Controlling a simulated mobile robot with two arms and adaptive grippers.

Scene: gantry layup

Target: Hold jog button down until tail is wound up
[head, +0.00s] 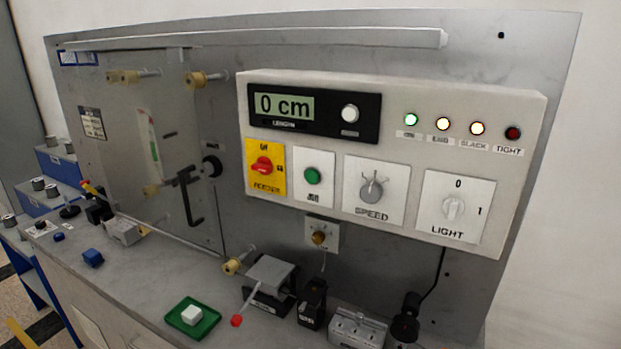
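The green push button (312,176) sits on a white plate on the control box, between the yellow feeder switch and the speed knob. Its small label is too blurred to read surely. A thin pale strip (252,298) comes out of the grey-topped block (270,272) on the bench and ends at a small red piece (236,320); it may be the tail, but I cannot tell surely. The length display (284,105) reads 0 cm. Neither of my grippers is in view, and nothing touches the button.
The control box also carries the red feeder switch (262,165), speed knob (374,188) and light knob (453,208). Three lamps are lit; the TIGHT lamp (512,133) is dark. A green tray (193,334) with a white block and a blue block (93,258) stand on the bench.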

